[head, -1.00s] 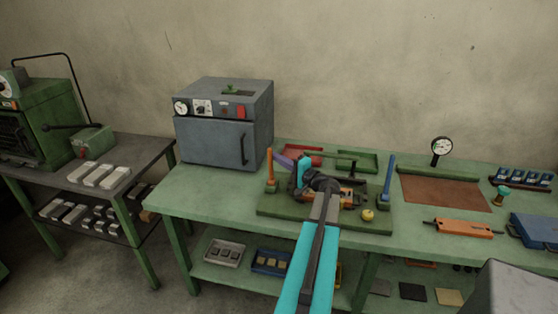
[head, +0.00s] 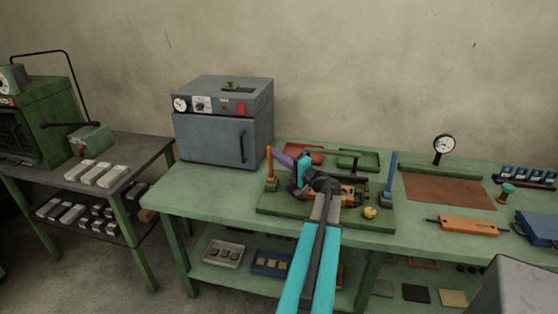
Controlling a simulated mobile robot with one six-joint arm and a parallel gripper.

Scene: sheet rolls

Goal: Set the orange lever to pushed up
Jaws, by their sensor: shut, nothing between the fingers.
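The orange lever (head: 269,162) stands close to upright at the left end of the green base board (head: 278,208) on the bench. My gripper (head: 281,157), with its purple end, is shut and empty. It reaches leftward from my wrist to just right of the lever's upper half. I cannot tell whether it touches the lever. My arm comes up from the front and hides part of the board's middle.
A blue lever (head: 390,175) stands at the board's right end, with a yellow knob (head: 370,212) near it. Red (head: 305,151) and green (head: 368,160) trays lie behind. A grey oven (head: 215,140) stands at the back left.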

